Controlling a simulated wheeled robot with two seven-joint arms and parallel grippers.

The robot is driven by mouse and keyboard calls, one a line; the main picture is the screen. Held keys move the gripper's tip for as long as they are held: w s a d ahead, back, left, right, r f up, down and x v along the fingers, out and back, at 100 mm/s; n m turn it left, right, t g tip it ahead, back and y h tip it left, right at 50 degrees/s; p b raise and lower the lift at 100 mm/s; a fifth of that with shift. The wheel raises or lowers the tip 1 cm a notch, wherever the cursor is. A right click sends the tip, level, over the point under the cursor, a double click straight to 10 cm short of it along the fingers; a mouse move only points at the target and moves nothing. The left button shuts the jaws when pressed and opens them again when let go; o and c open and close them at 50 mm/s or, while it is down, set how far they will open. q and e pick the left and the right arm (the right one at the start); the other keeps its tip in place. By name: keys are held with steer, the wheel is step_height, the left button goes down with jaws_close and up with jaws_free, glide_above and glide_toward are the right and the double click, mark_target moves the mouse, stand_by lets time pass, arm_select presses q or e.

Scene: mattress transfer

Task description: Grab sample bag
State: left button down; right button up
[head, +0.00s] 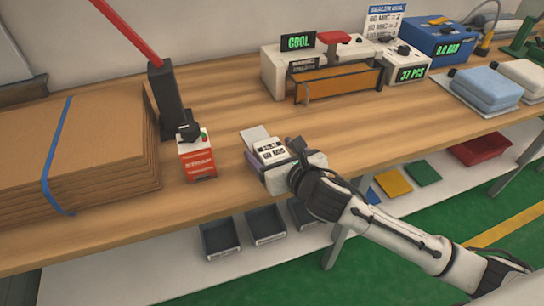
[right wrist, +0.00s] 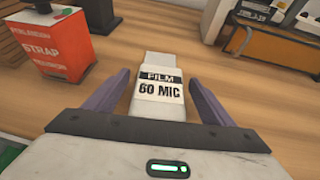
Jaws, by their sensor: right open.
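A small white item labelled "FILM 60 MIC" (right wrist: 160,88) lies on the wooden bench between my right gripper's fingers; it looks like the sample bag, and its pale far end also shows in the head view (head: 256,135). My right gripper (head: 269,153) is low over the bench, in the middle of the head view. Its purple fingers are open, one on each side of the item, with a visible gap on both sides in the right wrist view (right wrist: 157,77). The item's near end is hidden behind the gripper body. My left gripper is not in view.
A red and white strap box (head: 198,160) stands just left of the gripper. Flat cardboard sheets (head: 75,155) lie further left. A sealer marked "COOL" (head: 280,72) and a blue machine (head: 432,42) stand behind. Bench is clear between gripper and sealer.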

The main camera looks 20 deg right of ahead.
steer(key=c, duration=1.2)
